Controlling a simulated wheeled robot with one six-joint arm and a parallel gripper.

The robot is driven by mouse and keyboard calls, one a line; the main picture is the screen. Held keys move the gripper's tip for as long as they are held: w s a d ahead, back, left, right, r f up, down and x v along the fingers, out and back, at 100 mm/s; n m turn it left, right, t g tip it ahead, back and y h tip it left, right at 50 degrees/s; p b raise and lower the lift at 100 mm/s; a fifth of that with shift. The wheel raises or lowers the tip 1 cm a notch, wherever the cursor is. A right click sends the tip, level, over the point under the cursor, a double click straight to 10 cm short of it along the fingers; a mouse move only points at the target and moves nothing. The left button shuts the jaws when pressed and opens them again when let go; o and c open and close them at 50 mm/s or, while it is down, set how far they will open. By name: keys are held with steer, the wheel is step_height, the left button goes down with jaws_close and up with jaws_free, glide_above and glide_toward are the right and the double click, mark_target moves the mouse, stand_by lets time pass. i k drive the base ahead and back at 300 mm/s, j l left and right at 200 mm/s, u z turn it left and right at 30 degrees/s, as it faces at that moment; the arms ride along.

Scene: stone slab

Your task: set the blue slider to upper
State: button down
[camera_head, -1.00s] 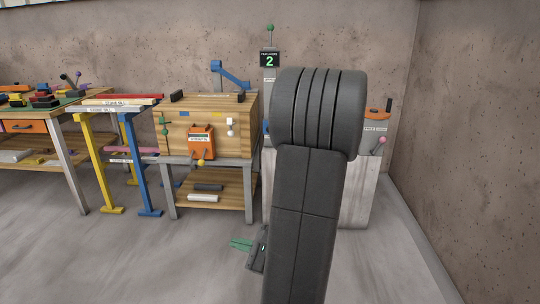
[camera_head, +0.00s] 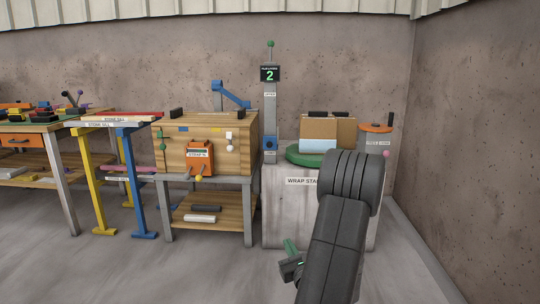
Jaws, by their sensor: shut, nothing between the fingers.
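A small label high on the post appears to read "UPPER", and another small label sits just under the slider. The slider is in plain view with nothing touching it. My gripper (camera_head: 289,245) is low in front of the station, well below the slider and apart from it. Its green fingers look closed and empty. My dark arm covers part of the station front.
The grey wrap station block (camera_head: 280,215) carries a green turntable (camera_head: 300,153) with a cardboard box (camera_head: 318,129). An orange hand wheel (camera_head: 376,128) is at right. A wooden cabinet (camera_head: 240,150) on a bench stands left. Floor in front is clear.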

mark_target(270, 143)
steer(key=i+j+z, duration=0.25)
steer(key=i+j, duration=0.35)
steer(key=i, duration=0.15)
steer(key=i+j+z, duration=0.2)
steer(key=i+j, duration=0.5)
steer(key=i+j+z, duration=0.25)
steer(key=i+j, duration=0.35)
steer(key=j, duration=0.2)
